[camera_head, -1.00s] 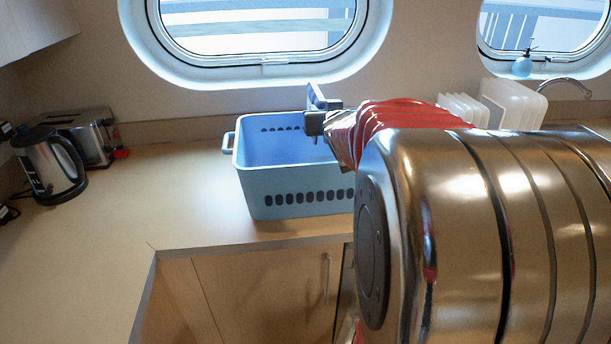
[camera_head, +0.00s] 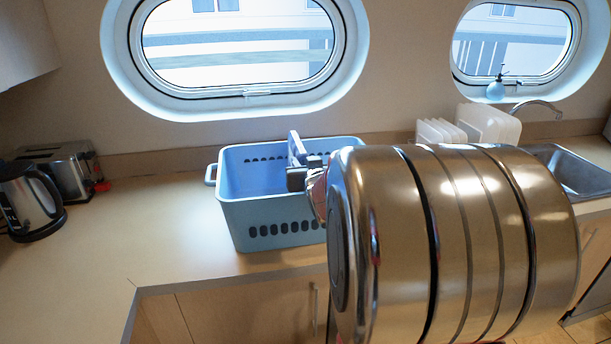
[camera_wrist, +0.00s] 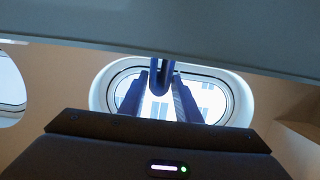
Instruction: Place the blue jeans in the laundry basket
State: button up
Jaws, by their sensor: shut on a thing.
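The laundry basket (camera_head: 275,215) is light blue with oval holes and stands on the counter below the large porthole. My gripper (camera_head: 297,172) is over the right part of the basket, at about rim height. In the wrist view, which appears upside down, my gripper (camera_wrist: 160,92) is shut on a narrow dark blue thing, apparently the blue jeans (camera_wrist: 161,72). Only a small part of them shows. In the head view my arm hides the basket's right end, and I cannot pick out the jeans there. A grey-blue band, probably the basket, crosses the wrist view.
A kettle (camera_head: 28,203) and a toaster (camera_head: 68,172) stand on the left of the counter. White racks (camera_head: 487,125) stand behind my arm, left of the sink (camera_head: 575,178).

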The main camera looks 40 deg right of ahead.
jog(key=shift+f, duration=2.45)
jog(key=o, duration=1.1)
jog(key=shift+s+a+f, duration=0.1)
jog(key=shift+f, duration=0.25)
jog(key=shift+c, duration=0.2)
jog(key=r+v, duration=0.1)
jog(key=v, duration=1.1)
jog(key=shift+r, duration=0.4)
